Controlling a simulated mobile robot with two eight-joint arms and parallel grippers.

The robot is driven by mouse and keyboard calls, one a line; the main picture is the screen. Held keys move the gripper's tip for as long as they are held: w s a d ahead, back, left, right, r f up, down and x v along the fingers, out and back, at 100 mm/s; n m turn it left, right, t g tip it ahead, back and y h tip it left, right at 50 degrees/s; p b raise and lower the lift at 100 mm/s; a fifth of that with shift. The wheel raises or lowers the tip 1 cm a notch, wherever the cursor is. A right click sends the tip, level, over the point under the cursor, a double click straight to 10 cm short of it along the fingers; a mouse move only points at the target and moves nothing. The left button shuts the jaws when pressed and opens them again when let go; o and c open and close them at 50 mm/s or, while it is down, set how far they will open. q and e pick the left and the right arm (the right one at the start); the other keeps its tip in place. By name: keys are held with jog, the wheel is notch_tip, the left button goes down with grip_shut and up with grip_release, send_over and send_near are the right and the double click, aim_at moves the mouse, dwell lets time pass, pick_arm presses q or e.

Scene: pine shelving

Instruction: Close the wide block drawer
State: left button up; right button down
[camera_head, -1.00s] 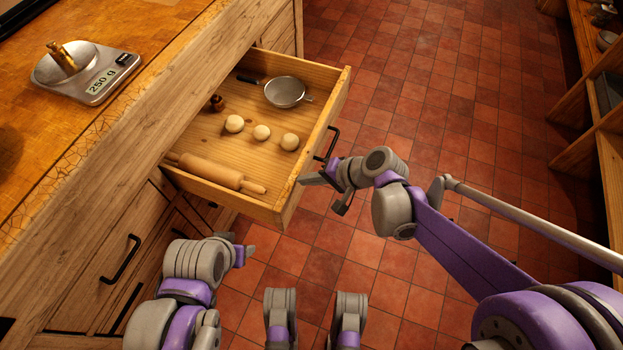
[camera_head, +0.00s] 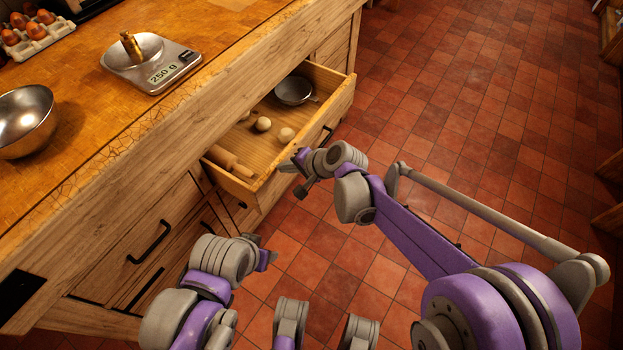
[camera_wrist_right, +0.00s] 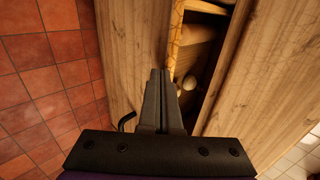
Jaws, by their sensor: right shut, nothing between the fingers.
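The wide block drawer (camera_head: 338,103) is partly open under the wooden counter. In it lie a rolling pin (camera_head: 228,163), pale dough balls (camera_head: 263,124) and a sieve (camera_head: 293,90). My right gripper (camera_head: 296,162) is shut and empty at the drawer's front panel, near its front corner. In the right wrist view its fingers (camera_wrist_right: 162,78) overlap the drawer front (camera_wrist_right: 128,50); I cannot tell whether they touch. The dark drawer handle (camera_wrist_right: 126,121) shows beside them. My left gripper (camera_head: 266,254) is low in front of the cabinet, away from the drawer; its jaws are unclear.
A scale (camera_head: 151,66) with a brass weight, a metal bowl (camera_head: 25,120) and an egg tray (camera_head: 36,37) stand on the counter (camera_head: 100,115). Another cabinet handle (camera_head: 150,243) juts out at lower left. The tiled floor (camera_head: 470,110) to the right is clear.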

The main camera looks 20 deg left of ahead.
jog(key=w+a, duration=0.2)
jog(key=a, duration=0.5)
jog(key=w+a, duration=0.2)
jog(key=a, duration=0.5)
jog(key=shift+w+a+p, duration=0.2)
jog(key=shift+w+p, duration=0.2)
jog(key=shift+p, duration=0.05)
jog(key=shift+d, duration=0.1)
